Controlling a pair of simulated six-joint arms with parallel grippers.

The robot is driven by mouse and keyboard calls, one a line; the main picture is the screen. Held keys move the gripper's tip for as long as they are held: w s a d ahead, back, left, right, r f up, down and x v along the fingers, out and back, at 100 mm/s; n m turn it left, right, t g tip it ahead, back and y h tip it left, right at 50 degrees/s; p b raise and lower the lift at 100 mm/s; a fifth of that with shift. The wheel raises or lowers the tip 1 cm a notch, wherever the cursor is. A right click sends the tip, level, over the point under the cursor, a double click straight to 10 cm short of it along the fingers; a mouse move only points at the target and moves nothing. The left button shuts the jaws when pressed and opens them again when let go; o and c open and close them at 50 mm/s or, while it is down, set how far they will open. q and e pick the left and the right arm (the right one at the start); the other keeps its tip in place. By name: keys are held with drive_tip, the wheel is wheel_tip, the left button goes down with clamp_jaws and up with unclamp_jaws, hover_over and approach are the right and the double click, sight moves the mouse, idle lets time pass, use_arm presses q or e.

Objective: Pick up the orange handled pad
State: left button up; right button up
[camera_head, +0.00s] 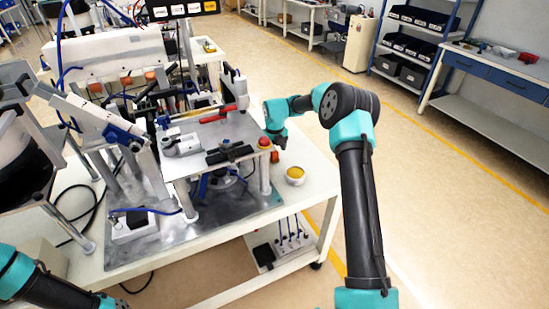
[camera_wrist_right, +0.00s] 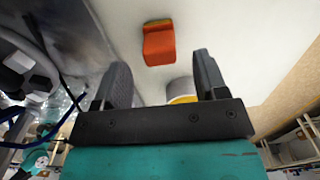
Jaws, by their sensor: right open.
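The orange handled pad (camera_wrist_right: 158,46) lies on the pale tabletop in the right wrist view, beyond my fingertips and roughly in line with the gap between them. It is a small orange block with a greenish-yellow strip at its far end. In the head view a small orange piece (camera_head: 274,157), which looks like the pad, shows at the right side of the workbench. My right gripper (camera_wrist_right: 161,64) is open, with nothing between its fingers. In the head view its wrist hangs over the bench's right side and the fingers are hard to make out. My left gripper is out of the frame.
The bench's right corner is clear.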

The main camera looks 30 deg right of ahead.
sight(275, 153)
drive_tip(key=shift+s+f, duration=0.15)
drive_tip(key=shift+f, duration=1.15)
drive_tip(key=shift+s+f, duration=0.1)
drive_tip(key=shift+f, duration=1.15)
drive_tip(key=shift+c, duration=0.3)
drive_tip(key=c, duration=1)
wheel_tip(275, 153, up, 18)
drive_tip(key=shift+r, duration=0.1)
